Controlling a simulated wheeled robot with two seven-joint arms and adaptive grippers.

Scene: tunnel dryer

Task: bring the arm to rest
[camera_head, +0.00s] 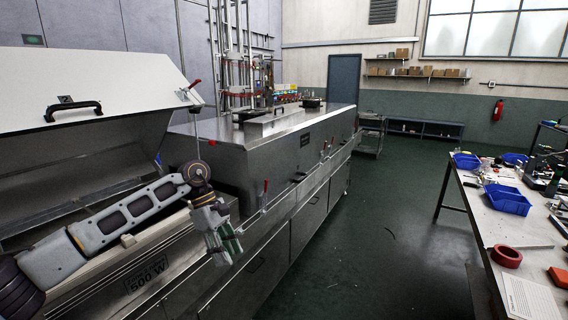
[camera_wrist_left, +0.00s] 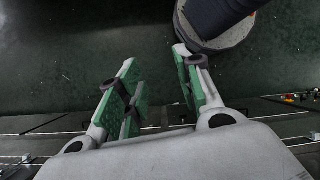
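My left arm comes in from the left in the head view, in front of the open dryer section. My left gripper (camera_head: 229,249) hangs down just in front of the dryer's front edge. In the left wrist view the same gripper (camera_wrist_left: 160,95) has its green-padded fingers spread apart, with nothing between them and dark floor beyond. The tunnel dryer (camera_head: 280,143) is a long steel cabinet. Its white lid (camera_head: 95,85) with a black handle stands raised at the left. My right gripper is not in the head view.
A workbench (camera_head: 510,228) at the right holds blue bins (camera_head: 507,199), a red tape roll (camera_head: 507,256) and several small items. Green floor (camera_head: 390,215) is clear between dryer and bench. Red-handled latches (camera_head: 265,187) stick up along the dryer's front edge.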

